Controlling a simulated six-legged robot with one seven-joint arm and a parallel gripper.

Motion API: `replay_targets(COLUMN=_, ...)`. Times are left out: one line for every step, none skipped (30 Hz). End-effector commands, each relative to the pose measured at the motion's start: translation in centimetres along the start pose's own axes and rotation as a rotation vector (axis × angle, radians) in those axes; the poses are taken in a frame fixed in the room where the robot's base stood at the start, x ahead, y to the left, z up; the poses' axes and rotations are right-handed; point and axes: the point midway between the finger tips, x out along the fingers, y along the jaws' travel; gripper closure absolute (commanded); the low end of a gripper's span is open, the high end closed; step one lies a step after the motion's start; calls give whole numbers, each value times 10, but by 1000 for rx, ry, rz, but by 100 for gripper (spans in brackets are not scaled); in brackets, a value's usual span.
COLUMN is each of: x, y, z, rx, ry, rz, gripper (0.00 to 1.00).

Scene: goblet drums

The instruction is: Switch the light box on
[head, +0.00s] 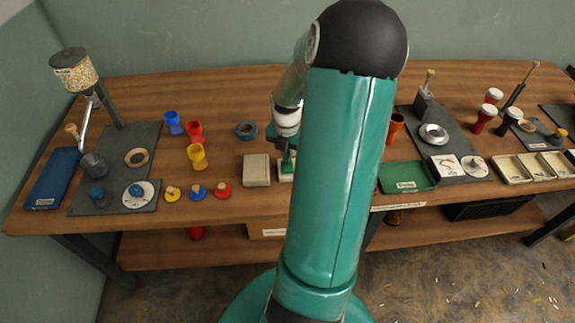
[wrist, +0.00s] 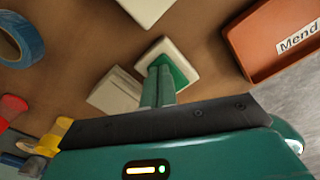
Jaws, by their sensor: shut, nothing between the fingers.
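A small white block with a green top (wrist: 178,68) sits on the wooden table in the wrist view. It also shows in the head view (head: 286,177), low beside my arm. I cannot tell whether this block is the light box or its switch. My gripper (wrist: 160,84) is shut and empty, with its green fingers pointing down at the green top. In the head view my gripper (head: 287,160) is over the same block. I cannot tell whether the fingertips touch it.
A pale object (wrist: 147,8) and an orange tray marked "Mend" (wrist: 275,45) lie near the block. A green tray (head: 407,178) lies right. My arm hides the middle.

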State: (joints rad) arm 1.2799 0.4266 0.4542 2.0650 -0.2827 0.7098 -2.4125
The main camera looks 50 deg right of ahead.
Motion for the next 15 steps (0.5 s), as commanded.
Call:
replay_targets(x=-4, y=0, z=1, rx=1, ry=-3, rz=1, gripper=100)
replay_targets(x=-6, y=0, z=1, rx=1, ry=-3, rz=1, gripper=100)
replay_targets(x=-9, y=0, z=1, rx=1, ry=-2, rz=1, gripper=100)
replay_targets(x=-12, y=0, z=1, rx=1, ry=-2, rz=1, gripper=100)
replay_targets(x=-14, y=0, z=1, rx=1, ry=-2, rz=1, gripper=100)
replay_targets(x=-17, y=0, z=1, rx=0, ry=-3, rz=1, gripper=100)
replay_targets(x=-19, y=0, z=1, rx=0, ry=-3, rz=1, gripper=100)
replay_targets(x=-21, y=0, z=1, rx=0, ry=-4, rz=1, gripper=100)
replay_targets(x=-24, y=0, z=1, rx=1, ry=-3, rz=1, gripper=100)
replay_targets(x=-26, y=0, z=1, rx=1, ry=-3, rz=1, gripper=100)
replay_targets(x=-28, y=0, z=1, rx=1, ry=-2, rz=1, gripper=100)
replay_targets(x=-31, y=0, z=1, rx=1, ry=-3, rz=1, gripper=100)
replay_targets(x=-34, y=0, z=1, rx=1, ry=-3, rz=1, gripper=100)
replay_targets(x=-36, y=0, z=1, rx=1, ry=-4, rz=2, gripper=100)
replay_targets(x=-39, y=0, z=1, rx=0, ry=-3, rz=1, gripper=100)
